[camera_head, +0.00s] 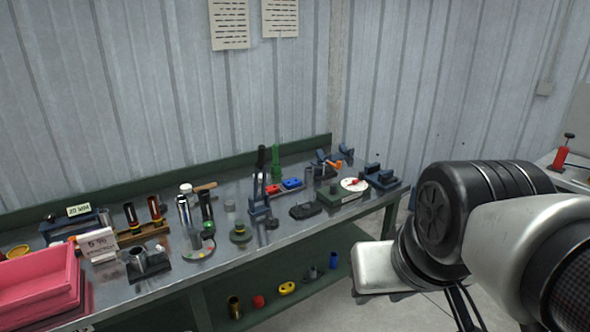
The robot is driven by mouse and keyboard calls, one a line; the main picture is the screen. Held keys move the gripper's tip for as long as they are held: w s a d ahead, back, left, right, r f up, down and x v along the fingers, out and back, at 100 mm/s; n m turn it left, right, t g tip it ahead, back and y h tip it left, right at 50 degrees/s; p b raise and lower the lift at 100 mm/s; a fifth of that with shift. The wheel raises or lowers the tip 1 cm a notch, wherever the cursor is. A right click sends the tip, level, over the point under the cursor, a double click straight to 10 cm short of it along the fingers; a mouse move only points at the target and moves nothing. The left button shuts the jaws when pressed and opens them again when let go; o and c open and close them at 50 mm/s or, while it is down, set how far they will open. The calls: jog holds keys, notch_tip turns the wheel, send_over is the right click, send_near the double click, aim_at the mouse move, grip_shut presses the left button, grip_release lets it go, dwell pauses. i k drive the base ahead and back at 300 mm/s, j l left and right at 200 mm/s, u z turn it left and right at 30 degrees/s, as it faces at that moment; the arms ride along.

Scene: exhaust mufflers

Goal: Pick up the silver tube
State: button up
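A slim upright silver tube (184,211) stands on the workbench (228,258), left of its middle. It looks like the silver tube of the task, but it is small here. A pale bottle-like cylinder with a white top (187,189) is close behind it, and a dark cylinder (206,206) stands just to its right. My arm comes in from the right side, well to the right of the tube and apart from it. The fingers of my gripper do not show, so I cannot see whether they are open.
Clamps and tools crowd the bench's right. Several coloured parts lie on the lower shelf (215,309).

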aim_at(309, 171)
jog(key=i+l+u, duration=0.15)
jog(key=i+l, duration=0.15)
jog(key=i, duration=0.15)
jog(key=i+l+u, duration=0.2)
jog(key=i+l, duration=0.15)
jog(key=i+l+u, duration=0.15)
jog(key=i+l, duration=0.25)
jog(key=i+l+u, duration=0.15)
jog(key=i+l, duration=0.25)
jog(key=i+l+u, duration=0.2)
jog(key=l, duration=0.3)
jog(key=i+l+u, duration=0.15)
jog(key=i+l, duration=0.25)
jog(key=l, duration=0.15)
